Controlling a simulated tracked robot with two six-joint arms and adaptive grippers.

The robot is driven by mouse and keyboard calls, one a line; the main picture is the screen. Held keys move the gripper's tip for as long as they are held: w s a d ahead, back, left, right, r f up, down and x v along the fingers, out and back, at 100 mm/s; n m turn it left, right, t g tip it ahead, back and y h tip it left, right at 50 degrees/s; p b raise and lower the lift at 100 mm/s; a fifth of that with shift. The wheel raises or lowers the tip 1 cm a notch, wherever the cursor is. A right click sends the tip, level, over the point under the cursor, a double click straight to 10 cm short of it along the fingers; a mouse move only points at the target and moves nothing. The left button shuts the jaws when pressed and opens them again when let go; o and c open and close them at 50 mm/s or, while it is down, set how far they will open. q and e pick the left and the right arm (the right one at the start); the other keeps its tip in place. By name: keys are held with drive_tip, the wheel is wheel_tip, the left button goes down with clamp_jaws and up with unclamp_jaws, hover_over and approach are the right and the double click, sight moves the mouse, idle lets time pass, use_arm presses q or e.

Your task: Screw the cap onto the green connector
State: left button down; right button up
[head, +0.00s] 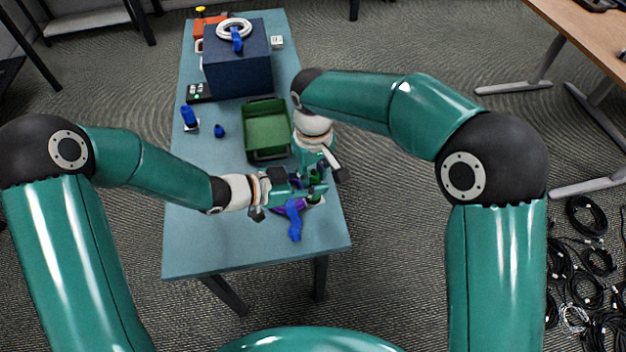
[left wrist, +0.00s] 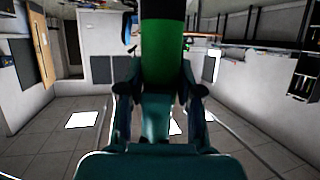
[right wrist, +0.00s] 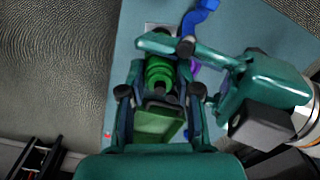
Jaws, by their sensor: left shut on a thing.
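The green connector (left wrist: 163,55), a green cylinder with a dark upper part, stands between the fingers of my left gripper (left wrist: 160,85), which is shut on it. In the head view my left gripper (head: 305,188) is above the near part of the table. My right gripper (right wrist: 161,92) is open around a ribbed green piece with a dark end (right wrist: 160,75), with gaps at its sides. I cannot tell whether this is the cap, the connector or both joined. In the head view my right gripper (head: 320,165) meets my left one, and the two hide most of the piece.
A green bin (head: 267,130) stands behind the grippers. Blue parts (head: 189,116) lie at the left. A blue connector (head: 295,222) and a purple part (head: 279,208) lie below the grippers.

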clamp_jaws()
drive_tip(key=shift+m, duration=1.7)
drive_tip(key=o, duration=0.7)
unclamp_jaws()
drive_tip(key=shift+r, duration=2.3)
drive_tip(key=shift+c, duration=0.3)
